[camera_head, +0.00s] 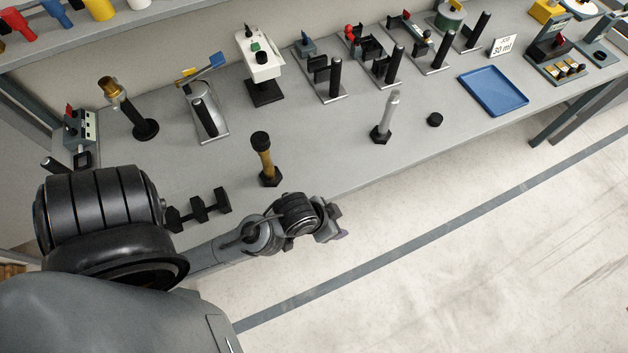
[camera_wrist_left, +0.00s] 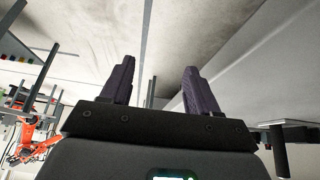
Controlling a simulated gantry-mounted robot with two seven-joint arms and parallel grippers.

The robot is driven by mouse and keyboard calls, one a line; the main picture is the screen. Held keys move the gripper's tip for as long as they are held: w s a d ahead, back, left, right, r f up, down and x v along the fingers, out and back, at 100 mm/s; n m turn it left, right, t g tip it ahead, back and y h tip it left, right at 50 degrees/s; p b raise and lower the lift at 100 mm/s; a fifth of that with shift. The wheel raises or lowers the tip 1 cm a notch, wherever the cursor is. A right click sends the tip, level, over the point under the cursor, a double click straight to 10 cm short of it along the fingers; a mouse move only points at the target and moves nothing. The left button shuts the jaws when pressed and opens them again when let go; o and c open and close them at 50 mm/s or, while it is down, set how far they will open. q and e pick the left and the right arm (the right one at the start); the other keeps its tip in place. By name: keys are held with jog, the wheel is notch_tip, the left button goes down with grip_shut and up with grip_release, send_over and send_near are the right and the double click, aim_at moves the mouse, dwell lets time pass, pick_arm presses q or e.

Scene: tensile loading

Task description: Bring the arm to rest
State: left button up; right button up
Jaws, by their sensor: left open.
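My left arm comes in from the lower left in the head view and reaches along the front edge of the bench. My left gripper (camera_head: 340,234) is at the end of it, beyond the bench edge and over the pale floor. In the left wrist view the two dark fingers of the left gripper (camera_wrist_left: 154,88) stand apart with nothing between them. No object touches the fingers. My right gripper does not show in either view.
The grey bench (camera_head: 330,150) holds a brass-coloured post (camera_head: 264,160), a silver post (camera_head: 388,118), a black puck (camera_head: 435,119), a blue tray (camera_head: 493,91), a dark rack (camera_head: 199,209) and several fixtures at the back. The floor (camera_head: 450,240) in front is clear.

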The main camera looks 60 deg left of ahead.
pick_arm(q)
jog(key=s, duration=0.1)
jog(key=s+g, duration=0.1)
jog(key=s, duration=0.1)
jog(key=s+m+g, duration=0.1)
jog(key=s, duration=0.1)
jog(key=shift+s+a+f, duration=0.15)
jog(key=shift+s+a, duration=0.1)
jog(key=shift+a, duration=0.05)
notch_tip(320, 180, up, 31)
jog(key=p, duration=3.1)
